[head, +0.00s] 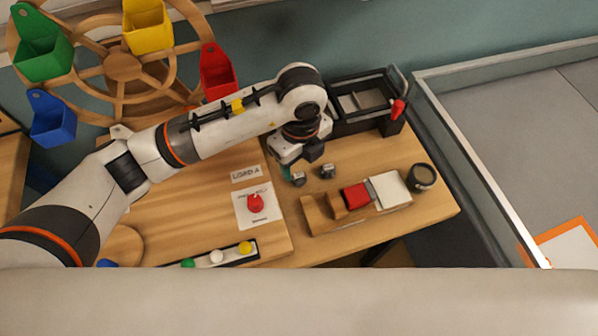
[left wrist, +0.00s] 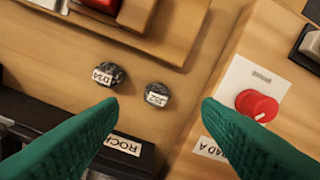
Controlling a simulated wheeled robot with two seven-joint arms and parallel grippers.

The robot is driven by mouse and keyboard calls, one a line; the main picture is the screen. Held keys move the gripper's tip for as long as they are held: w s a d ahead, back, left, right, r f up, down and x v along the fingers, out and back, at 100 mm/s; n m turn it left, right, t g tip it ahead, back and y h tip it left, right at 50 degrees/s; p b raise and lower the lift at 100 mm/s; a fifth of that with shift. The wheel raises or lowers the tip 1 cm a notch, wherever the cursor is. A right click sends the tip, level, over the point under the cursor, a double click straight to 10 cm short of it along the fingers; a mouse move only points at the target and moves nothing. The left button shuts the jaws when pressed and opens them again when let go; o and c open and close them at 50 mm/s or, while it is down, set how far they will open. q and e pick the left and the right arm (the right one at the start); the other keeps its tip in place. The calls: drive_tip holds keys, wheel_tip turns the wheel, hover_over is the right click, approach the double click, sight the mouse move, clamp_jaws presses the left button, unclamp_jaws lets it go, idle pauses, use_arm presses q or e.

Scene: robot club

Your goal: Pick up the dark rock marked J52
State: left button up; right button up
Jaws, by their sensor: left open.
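Two small dark rocks with white labels lie apart on the wooden table. The one nearer the red knob (head: 298,180) sits between my fingertips in the left wrist view (left wrist: 157,92); its small label seems to read J52, upside down. The other rock (head: 328,171) lies a little to its right in the head view; in the left wrist view (left wrist: 102,74) its label is different, perhaps D9A. My left gripper (head: 291,171) is open and empty. Its green fingers (left wrist: 160,116) point down at the J52 rock, one to each side. My right gripper is not in view.
A black open bin (head: 340,127) stands behind the rocks. A wooden holder (head: 328,223) with a red block is in front, a dark cup (head: 422,178) at right. The red knob (head: 256,203) on its white plate is left. A wheel with coloured buckets (head: 122,68) stands back left.

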sight(299, 175)
use_arm(q)
drive_tip(key=f, duration=0.5)
drive_tip(key=w+f+p, duration=0.1)
drive_tip(key=f, duration=0.1)
drive_tip(key=shift+a+f, duration=0.1)
drive_tip(key=shift+f, duration=0.15)
drive_tip(key=shift+c, duration=0.6)
drive_tip(key=shift+r, duration=0.1)
drive_tip(key=c, duration=1)
